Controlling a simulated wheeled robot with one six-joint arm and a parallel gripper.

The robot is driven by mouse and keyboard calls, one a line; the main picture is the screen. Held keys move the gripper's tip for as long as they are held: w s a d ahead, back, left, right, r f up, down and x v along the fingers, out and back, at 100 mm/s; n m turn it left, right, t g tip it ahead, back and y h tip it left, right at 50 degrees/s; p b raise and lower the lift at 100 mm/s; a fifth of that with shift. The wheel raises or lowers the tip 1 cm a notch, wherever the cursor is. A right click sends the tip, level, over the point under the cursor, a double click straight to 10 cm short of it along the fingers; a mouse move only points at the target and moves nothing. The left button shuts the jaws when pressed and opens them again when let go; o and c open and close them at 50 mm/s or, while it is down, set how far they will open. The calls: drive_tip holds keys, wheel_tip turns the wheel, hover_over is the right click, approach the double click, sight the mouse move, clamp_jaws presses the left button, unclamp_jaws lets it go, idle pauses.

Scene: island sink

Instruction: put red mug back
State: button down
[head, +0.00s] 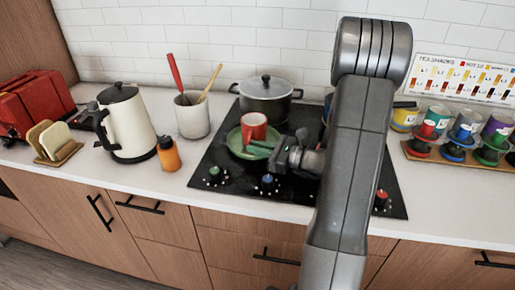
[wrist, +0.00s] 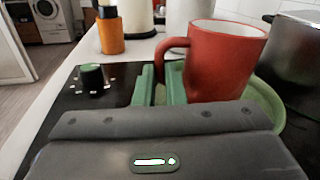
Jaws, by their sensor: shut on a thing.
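The red mug (head: 254,127) stands upright at the green plate (head: 235,139) on the black stovetop. In the wrist view the red mug (wrist: 222,62) is close ahead, its handle toward the left. My gripper (head: 257,149) reaches in from the right, low beside the mug. Its two green fingers (wrist: 160,84) are at the mug's handle, shut on it. The lower handle is hidden between the fingers. The green plate (wrist: 268,108) shows behind and right of the mug's base. I cannot tell whether the mug touches the plate.
A lidded grey pot (head: 266,100) stands just behind the mug. A utensil crock (head: 192,116), cream kettle (head: 127,123) and orange bottle (head: 169,154) are to the left. A wooden tray (head: 412,154) with several coloured cups is at right, under a tea-shades chart (head: 462,77).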

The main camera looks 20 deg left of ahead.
drive_tip(key=shift+f, duration=0.15)
drive_tip(key=c, duration=1.9)
unclamp_jaws()
drive_tip(key=shift+f, duration=0.1)
drive_tip(key=o, duration=0.4)
drive_tip(key=shift+r, duration=0.2)
drive_tip(key=d+b, duration=0.1)
drive_tip(key=d, duration=0.5)
drive_tip(key=shift+w+d+f, duration=0.1)
drive_tip(key=shift+w+d, duration=0.05)
drive_tip(key=shift+d, duration=0.6)
